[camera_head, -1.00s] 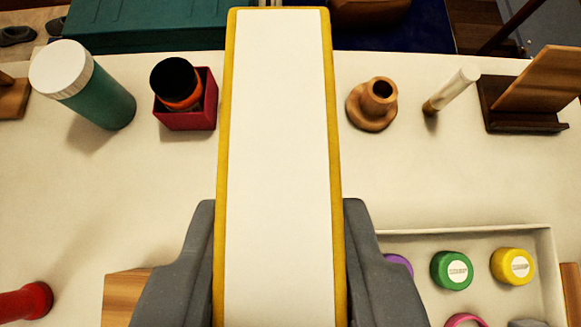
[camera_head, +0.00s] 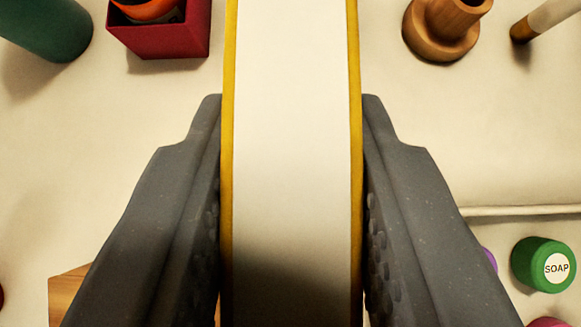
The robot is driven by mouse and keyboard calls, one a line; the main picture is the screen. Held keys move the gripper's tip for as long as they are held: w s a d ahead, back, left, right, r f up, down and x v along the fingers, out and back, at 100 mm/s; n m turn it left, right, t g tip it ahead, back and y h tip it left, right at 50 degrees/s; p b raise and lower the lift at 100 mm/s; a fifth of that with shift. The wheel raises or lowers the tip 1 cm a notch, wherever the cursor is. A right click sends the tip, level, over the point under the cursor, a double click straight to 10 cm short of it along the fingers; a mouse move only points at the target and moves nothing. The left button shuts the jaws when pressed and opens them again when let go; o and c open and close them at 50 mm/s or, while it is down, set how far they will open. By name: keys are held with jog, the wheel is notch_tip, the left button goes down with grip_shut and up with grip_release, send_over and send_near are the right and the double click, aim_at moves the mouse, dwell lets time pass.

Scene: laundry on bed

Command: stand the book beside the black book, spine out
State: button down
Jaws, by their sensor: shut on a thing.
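A thick book with yellow covers and white page edges (camera_head: 292,150) stands upright in the middle of the view, its page side toward the camera. My gripper (camera_head: 292,110) is shut on it, one grey finger against each cover. The book's top runs out of the frame. Its spine is hidden. The black book is not in view.
A dark red box (camera_head: 165,38) holding an orange item and a green bottle (camera_head: 45,28) are at the upper left. A wooden holder (camera_head: 440,28) and a white-and-brown stick (camera_head: 550,18) are at the upper right. A green soap tub (camera_head: 543,264) is at the lower right. A wooden block (camera_head: 66,290) is at the lower left.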

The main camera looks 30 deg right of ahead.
jog(key=shift+f, duration=2.05)
jog(key=c, duration=1.2)
grip_release()
jog(key=shift+f, duration=0.1)
jog(key=shift+o, duration=0.2)
jog(key=shift+s+a+r, duration=0.15)
jog(key=shift+s+r, duration=0.15)
jog(key=shift+r, duration=0.2)
jog(key=v, duration=1.1)
jog(key=shift+f, duration=0.1)
